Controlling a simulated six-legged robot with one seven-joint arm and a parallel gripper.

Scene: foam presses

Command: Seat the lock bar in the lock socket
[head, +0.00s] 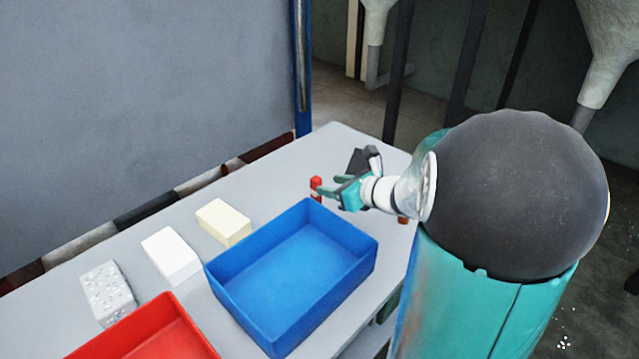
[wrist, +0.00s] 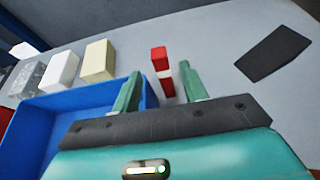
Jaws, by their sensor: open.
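A small upright red bar with a white band (wrist: 162,75), which looks like the lock bar, stands on the table. It also shows in the head view (head: 316,184). My gripper (head: 327,186) is open, with its two green fingers pointing toward the bar. In the wrist view the bar appears in the gap between the fingertips (wrist: 160,76), a little beyond them. I cannot tell whether either finger touches it. I cannot make out a lock socket for certain in either view.
An open blue bin (head: 222,290) stands close beside my gripper, with a red bin (head: 150,335) further left. A cream block (head: 222,221), a white block (head: 171,255) and a speckled grey block (head: 107,292) lie behind them. A flat dark plate (wrist: 273,52) lies right of the bar.

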